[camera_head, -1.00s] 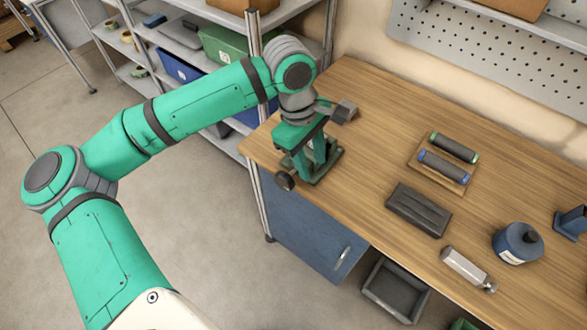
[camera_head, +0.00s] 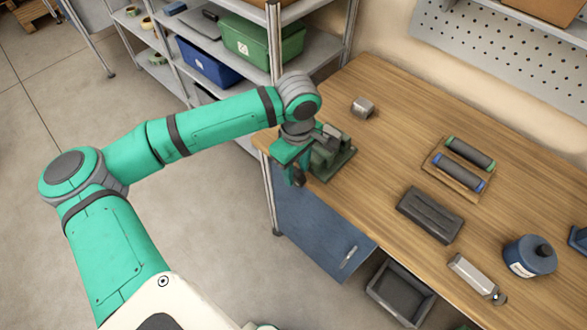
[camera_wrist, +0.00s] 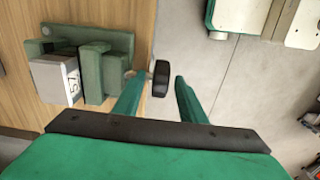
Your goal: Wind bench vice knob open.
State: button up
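The green bench vice (camera_head: 340,160) stands at the left end of the wooden bench. In the wrist view the vice (camera_wrist: 105,75) is at the left, with a pale jaw block marked with a number. Its dark round knob (camera_wrist: 161,80) sticks out past the bench edge. My gripper (camera_wrist: 160,90) is open, with one teal finger on each side of the knob and a narrow gap showing to each. In the head view my gripper (camera_head: 293,170) is at the vice's front end, and my wrist hides part of the vice.
A small grey block (camera_head: 362,107) lies behind the vice. A tray with two rollers (camera_head: 460,170), a dark case (camera_head: 430,214) and a blue pot (camera_head: 530,256) are farther right on the bench. Shelving (camera_head: 276,50) stands close behind my wrist at left.

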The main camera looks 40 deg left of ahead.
jog(key=shift+s+a+f, duration=0.1)
jog(key=shift+a+f, duration=0.05)
jog(key=shift+f, duration=0.4)
